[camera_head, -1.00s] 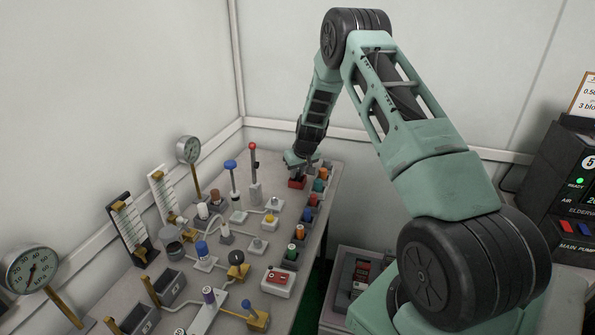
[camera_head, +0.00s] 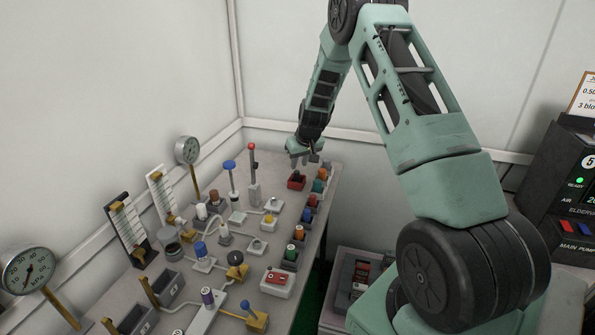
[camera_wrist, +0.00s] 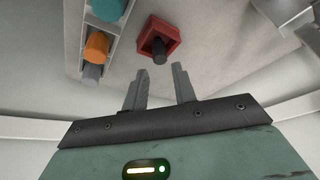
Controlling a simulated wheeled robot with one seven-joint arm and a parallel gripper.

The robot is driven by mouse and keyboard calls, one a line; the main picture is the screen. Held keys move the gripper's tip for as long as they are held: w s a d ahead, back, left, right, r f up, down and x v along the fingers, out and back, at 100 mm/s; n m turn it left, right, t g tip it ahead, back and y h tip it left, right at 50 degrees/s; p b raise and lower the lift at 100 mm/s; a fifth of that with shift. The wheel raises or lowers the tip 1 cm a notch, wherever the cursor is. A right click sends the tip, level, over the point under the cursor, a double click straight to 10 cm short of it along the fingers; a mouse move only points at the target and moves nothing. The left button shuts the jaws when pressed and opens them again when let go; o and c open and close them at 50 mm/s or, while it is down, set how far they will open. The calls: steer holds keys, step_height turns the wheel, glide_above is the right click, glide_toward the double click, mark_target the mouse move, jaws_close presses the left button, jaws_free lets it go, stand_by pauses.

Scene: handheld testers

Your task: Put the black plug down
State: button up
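The black plug (camera_wrist: 159,53) stands in a red square holder (camera_wrist: 147,32) in the wrist view. In the head view the red holder (camera_head: 296,181) sits near the far end of the grey bench, with the dark top of the plug (camera_head: 297,175) showing. My gripper (camera_wrist: 158,78) is open and empty, its two fingers spread apart, with nothing between them. In the head view my gripper (camera_head: 304,160) hangs above the red holder, clear of it.
A row of holders with coloured plugs, such as an orange one (camera_wrist: 97,46) and a teal one (camera_wrist: 106,8), runs beside the red holder. A red-knobbed lever (camera_head: 252,165) and a blue-topped post (camera_head: 230,172) stand to the left. Gauges line the wall side.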

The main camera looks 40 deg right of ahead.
steer(key=d+v, duration=0.1)
steer(key=v, duration=0.5)
steer(key=s+a+r+n+g+y, duration=0.1)
steer(key=s+a+r+n, duration=0.15)
steer(key=a, duration=0.75)
steer(key=s+a+r+n+y, duration=0.1)
steer(key=s+a+r, duration=0.15)
steer(key=a, duration=0.85)
steer(key=s+a+r+n+g+y, duration=0.1)
steer(key=s+a+r, duration=0.15)
steer(key=a, duration=0.75)
steer(key=s+a+r+n+g, duration=0.1)
steer(key=s+a+n, duration=0.2)
steer(key=s+a, duration=0.75)
steer(key=s+a+n+g+h, duration=0.1)
steer(key=s+a+n, duration=0.2)
steer(key=s, duration=1.5)
steer(key=shift+r, duration=0.4)
steer(key=shift+r+p, duration=0.5)
steer(key=shift+r, duration=0.2)
